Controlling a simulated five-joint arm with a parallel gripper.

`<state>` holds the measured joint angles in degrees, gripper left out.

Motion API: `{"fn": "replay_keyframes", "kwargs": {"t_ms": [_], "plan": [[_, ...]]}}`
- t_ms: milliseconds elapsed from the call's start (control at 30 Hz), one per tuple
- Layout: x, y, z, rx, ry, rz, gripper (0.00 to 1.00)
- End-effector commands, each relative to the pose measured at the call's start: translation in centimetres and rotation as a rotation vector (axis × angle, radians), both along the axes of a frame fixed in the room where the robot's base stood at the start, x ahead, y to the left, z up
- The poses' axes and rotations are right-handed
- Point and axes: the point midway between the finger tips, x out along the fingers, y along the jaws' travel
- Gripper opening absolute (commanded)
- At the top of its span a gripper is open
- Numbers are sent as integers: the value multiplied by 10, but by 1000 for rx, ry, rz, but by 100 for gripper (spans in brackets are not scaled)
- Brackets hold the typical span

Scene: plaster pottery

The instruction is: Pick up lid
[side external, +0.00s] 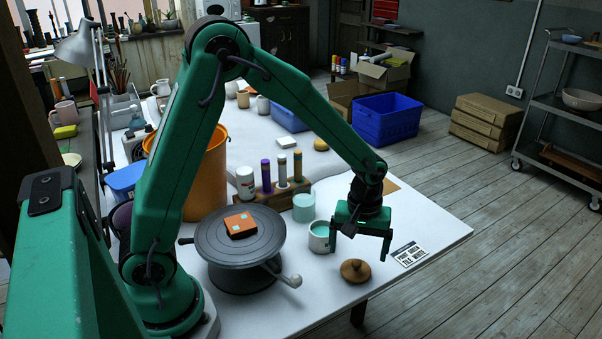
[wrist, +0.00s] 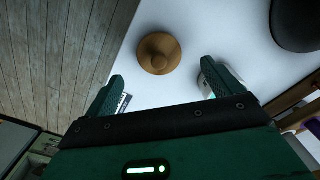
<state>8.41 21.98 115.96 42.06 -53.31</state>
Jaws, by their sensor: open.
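The lid is a round brown wooden disc with a knob on top. In the side external view the lid (side external: 355,271) lies flat on the white table near its front edge. In the wrist view the lid (wrist: 159,53) shows from above, ahead of the fingertips and between their lines. My gripper (side external: 360,250) is open and empty, above the table and a little behind and above the lid. It also shows in the wrist view (wrist: 162,72) with its two green fingers spread apart, not touching the lid.
A white mug (side external: 319,238) with a teal inside stands just left of my gripper. A printed card (side external: 410,254) lies right of the lid. A grey turntable (side external: 240,243) with an orange block (side external: 240,225) stands to the left. The table's front edge is close to the lid.

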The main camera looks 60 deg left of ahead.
Motion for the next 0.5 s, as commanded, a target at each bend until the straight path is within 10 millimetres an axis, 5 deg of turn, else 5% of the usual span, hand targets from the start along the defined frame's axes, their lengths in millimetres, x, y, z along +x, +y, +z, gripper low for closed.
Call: {"fn": "replay_keyframes", "kwargs": {"t_ms": [500], "plan": [[1, -1, -47, 0, 1, 0, 91]]}}
